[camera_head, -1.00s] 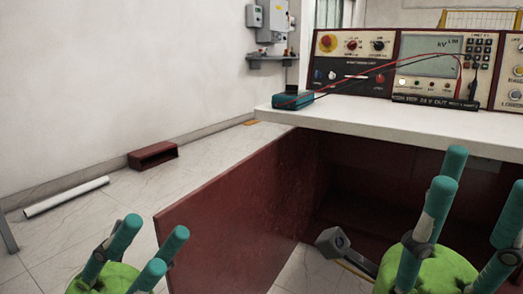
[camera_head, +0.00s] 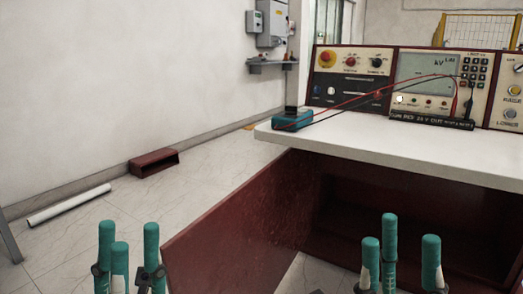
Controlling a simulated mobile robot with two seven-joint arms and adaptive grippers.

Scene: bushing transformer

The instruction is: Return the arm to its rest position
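My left gripper (camera_head: 128,258) is at the bottom left, in front of the tiled floor, left of the desk's red side panel. Its teal fingers point up and stand apart, with nothing between them. My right gripper (camera_head: 402,252) is at the bottom right, in front of the dark space under the desk. Its teal fingers also point up and stand apart, empty. The palms of both grippers are below the picture's edge.
A white desk top (camera_head: 400,150) with a red side panel (camera_head: 235,225) fills the right. On it stand a teal meter (camera_head: 292,120) with leads and an instrument panel (camera_head: 352,78). A red box (camera_head: 154,163) and a white tube (camera_head: 70,205) lie on the floor at left.

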